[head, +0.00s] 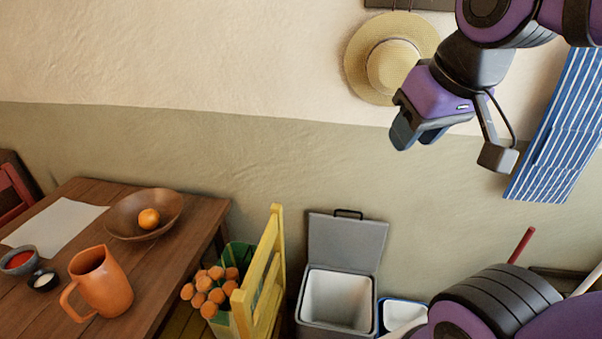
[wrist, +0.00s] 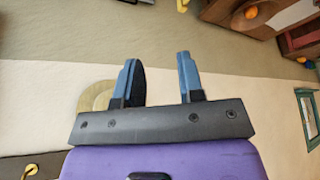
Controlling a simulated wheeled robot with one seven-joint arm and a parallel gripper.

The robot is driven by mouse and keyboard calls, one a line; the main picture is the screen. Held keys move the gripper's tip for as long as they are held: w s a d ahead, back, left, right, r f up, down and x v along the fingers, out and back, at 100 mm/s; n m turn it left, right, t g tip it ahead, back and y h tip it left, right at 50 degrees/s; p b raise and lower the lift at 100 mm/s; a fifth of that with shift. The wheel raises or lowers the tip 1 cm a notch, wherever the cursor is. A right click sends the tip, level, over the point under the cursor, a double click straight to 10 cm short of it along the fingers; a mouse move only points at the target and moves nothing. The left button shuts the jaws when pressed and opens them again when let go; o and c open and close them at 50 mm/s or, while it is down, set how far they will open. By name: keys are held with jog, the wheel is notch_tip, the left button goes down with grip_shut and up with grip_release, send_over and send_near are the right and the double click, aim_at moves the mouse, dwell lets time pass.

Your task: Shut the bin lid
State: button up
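The grey bin (head: 337,300) stands on the floor against the wall, at the bottom middle of the head view. Its grey lid (head: 346,242) is raised and leans back towards the wall, with a dark handle on its top edge. The white inside of the bin shows. My gripper (head: 416,140) is high above the bin and to its right, in front of the wall. In the wrist view my gripper (wrist: 158,78) has its two blue fingers apart with nothing between them. The bin cannot be made out clearly in the wrist view.
A yellow chair (head: 262,277) stands just left of the bin, beside a crate of orange-brown items. A wooden table (head: 150,290) with a jug and bowl is further left. A small white and blue container (head: 402,312) is right of the bin. A straw hat (head: 393,65) hangs behind my gripper.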

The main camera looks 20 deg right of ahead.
jog(key=w+f+n+t, duration=0.1)
jog(key=w+f, duration=0.1)
jog(key=w, duration=0.7)
jog(key=w+f+n+t, duration=0.1)
jog(key=w+f, duration=0.2)
jog(key=w, duration=0.6)
jog(key=w+d+f+n+t+h, duration=0.1)
jog(key=w+d+f, duration=0.1)
jog(key=w+f, duration=0.45)
jog(key=w+d+f+n+t+h, duration=0.1)
jog(key=w+d+f, duration=0.1)
jog(key=w+f, duration=0.5)
jog(key=n+t+h, duration=0.4)
jog(key=n+h, duration=0.3)
send_near(350, 211)
jog(key=x, duration=1)
jog(key=shift+w+f, duration=0.15)
jog(key=shift+f, duration=0.05)
grip_shut()
